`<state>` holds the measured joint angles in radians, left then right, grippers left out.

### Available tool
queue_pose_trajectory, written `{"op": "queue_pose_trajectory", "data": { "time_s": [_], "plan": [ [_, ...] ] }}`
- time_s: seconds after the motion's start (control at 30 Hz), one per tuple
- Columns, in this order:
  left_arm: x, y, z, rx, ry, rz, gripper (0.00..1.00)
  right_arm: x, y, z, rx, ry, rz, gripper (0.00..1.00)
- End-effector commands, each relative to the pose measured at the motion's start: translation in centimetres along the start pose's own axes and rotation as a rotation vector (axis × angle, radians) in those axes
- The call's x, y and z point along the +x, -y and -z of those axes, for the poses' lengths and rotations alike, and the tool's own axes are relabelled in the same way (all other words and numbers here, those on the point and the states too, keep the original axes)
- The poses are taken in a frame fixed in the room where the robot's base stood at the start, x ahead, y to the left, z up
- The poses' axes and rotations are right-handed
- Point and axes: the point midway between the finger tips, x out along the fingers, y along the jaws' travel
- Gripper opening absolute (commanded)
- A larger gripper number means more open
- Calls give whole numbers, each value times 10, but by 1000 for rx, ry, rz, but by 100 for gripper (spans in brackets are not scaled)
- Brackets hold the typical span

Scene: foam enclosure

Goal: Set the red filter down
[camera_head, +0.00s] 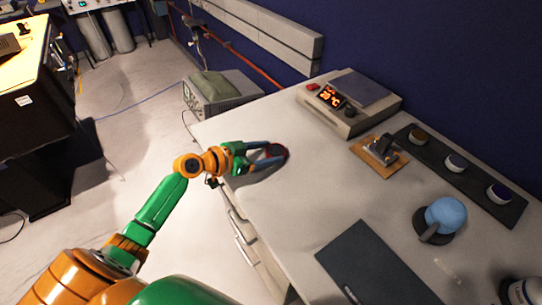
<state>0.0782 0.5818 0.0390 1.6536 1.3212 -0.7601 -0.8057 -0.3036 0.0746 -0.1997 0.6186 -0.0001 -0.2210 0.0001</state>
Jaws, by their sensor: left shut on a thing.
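The red filter (283,148) is a small dark disc with a red rim near the left end of the white bench (318,198). My left gripper (270,155) is shut on it, with one finger on either side. The filter is at or just above the bench top; I cannot tell whether it touches. The fingers hide part of its rim. My right gripper is not in view.
A hot plate (352,112) with a lit display stands at the back. A wooden block with a metal piece (380,152), a dark strip with several round filters (456,162), a blue round object (446,214) and a dark mat (372,270) lie to the right. The bench middle is clear.

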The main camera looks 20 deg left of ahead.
Motion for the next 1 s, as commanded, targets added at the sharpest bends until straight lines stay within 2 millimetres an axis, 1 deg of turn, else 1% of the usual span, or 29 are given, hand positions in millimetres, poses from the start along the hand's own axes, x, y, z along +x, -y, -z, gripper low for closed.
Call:
{"op": "queue_pose_trajectory", "data": {
  "time_s": [0.13,0.17,0.2,0.23,0.27,0.53,0.63,0.67,0.73,0.9,1.0],
  "plan": [
    [-1,0,2,1,-1,0,13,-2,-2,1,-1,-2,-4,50],
    [-1,0,2,1,-1,0,76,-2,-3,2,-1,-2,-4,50],
    [-1,0,2,1,-1,0,87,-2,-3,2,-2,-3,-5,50],
    [-1,0,2,1,-1,0,95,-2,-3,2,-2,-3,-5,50],
    [-1,0,2,1,-1,0,98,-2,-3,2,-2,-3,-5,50],
    [-1,0,2,1,-1,0,98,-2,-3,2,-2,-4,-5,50],
    [-9,1,0,1,0,3,98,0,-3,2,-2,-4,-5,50],
    [-13,1,0,2,0,3,98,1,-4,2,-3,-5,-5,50],
    [-29,0,-1,5,2,1,98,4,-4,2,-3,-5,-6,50],
    [-78,0,-3,0,3,0,98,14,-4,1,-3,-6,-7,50],
    [-99,0,0,0,0,-1,98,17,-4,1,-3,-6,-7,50]
  ]
}}
